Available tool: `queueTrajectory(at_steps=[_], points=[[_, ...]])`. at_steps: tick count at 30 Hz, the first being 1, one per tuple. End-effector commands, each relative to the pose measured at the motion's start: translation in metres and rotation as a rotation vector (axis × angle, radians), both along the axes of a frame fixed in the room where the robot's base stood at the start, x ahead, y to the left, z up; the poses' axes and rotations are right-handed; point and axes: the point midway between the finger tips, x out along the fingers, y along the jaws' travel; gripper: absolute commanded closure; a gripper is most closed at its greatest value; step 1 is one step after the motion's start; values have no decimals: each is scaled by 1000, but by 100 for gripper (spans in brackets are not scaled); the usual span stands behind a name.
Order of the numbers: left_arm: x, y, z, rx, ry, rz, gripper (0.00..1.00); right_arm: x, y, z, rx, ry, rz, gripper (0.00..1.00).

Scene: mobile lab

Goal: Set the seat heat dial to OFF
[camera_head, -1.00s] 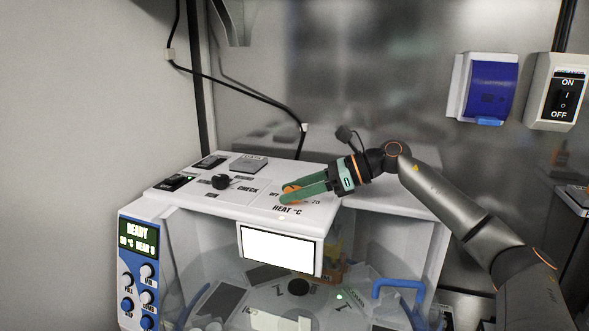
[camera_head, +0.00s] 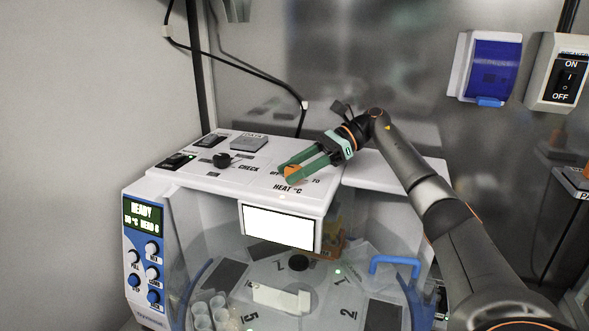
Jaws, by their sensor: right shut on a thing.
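The seat heat dial (camera_head: 292,171) is an orange knob on the white top panel of the machine, above the printed words "HEAT °C". "OFF" is printed to its left and "70" to its right. My right gripper (camera_head: 291,173) reaches in from the right and is shut on the dial, with its green fingers on either side. The fingers hide most of the dial, so I cannot tell where its pointer stands. My left gripper is not in view.
A black CHECK knob (camera_head: 221,160) and switches sit left on the same panel. A blue control panel (camera_head: 146,250) with a READY display is at the front left. Below is a clear-covered turntable with a blue handle (camera_head: 395,262). An ON/OFF wall switch (camera_head: 567,83) is at the upper right.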

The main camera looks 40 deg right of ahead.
Motion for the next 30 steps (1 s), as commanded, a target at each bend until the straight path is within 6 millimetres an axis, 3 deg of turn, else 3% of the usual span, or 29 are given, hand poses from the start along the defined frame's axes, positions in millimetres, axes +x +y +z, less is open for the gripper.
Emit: queueTrajectory(at_steps=[10, 11, 18, 30], points=[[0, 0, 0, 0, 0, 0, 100, -1, 0, -2, -4, 6, 5, 100], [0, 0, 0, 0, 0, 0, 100, -1, 0, -2, -4, 6, 5, 50], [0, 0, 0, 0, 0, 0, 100, -1, 0, -1, -3, 5, 3, 23], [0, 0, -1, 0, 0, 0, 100, -2, -7, 2, -2, 0, -1, 21]])
